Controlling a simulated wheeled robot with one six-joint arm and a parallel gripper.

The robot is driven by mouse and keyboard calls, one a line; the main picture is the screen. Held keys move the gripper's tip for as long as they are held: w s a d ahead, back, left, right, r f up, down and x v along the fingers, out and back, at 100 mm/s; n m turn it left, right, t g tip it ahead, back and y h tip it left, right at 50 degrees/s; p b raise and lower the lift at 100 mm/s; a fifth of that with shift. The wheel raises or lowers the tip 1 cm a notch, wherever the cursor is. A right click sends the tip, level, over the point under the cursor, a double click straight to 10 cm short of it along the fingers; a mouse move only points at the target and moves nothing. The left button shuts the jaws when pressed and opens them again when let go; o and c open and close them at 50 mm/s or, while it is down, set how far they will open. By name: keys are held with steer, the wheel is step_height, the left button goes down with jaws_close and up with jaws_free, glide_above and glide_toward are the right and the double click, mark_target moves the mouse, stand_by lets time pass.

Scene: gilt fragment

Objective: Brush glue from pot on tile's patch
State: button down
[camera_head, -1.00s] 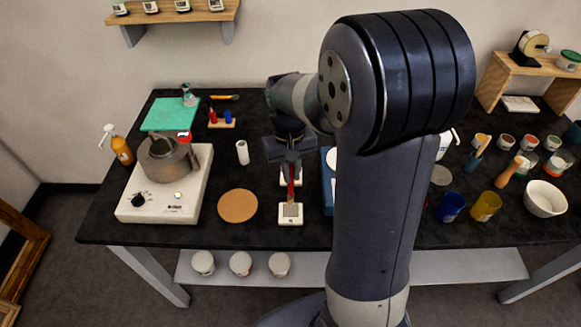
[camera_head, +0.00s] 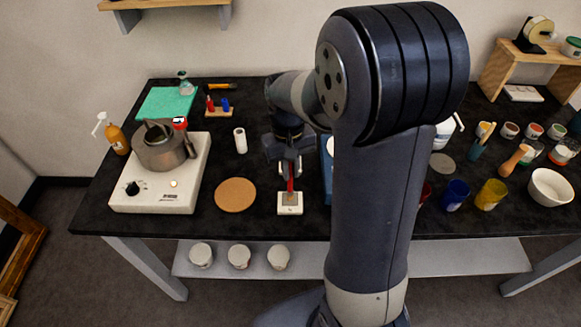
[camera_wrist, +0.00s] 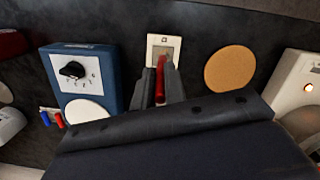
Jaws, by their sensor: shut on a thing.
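My gripper (camera_head: 290,170) is shut on a red-handled brush (camera_head: 290,185), which also shows between the fingers in the wrist view (camera_wrist: 160,80). The brush points down at a small white tile (camera_head: 290,210) near the table's front edge. The tile's grey-brown patch (camera_wrist: 165,51) shows in the wrist view. The bristle end is at or just above the patch; I cannot tell whether it touches. A grey metal pot (camera_head: 160,150) stands on a white hotplate (camera_head: 150,198) at the left, and its contents are hard to make out.
A round cork mat (camera_head: 235,195) lies between hotplate and tile. A blue device with a dial (camera_wrist: 85,75) stands on the tile's other side. A white cylinder (camera_head: 240,140) stands behind the mat. Cups and a white bowl (camera_head: 550,187) fill the right side.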

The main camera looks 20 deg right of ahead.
steer(key=shift+f+b, duration=0.7)
steer(key=shift+f, duration=0.35)
steer(key=shift+w, duration=0.1)
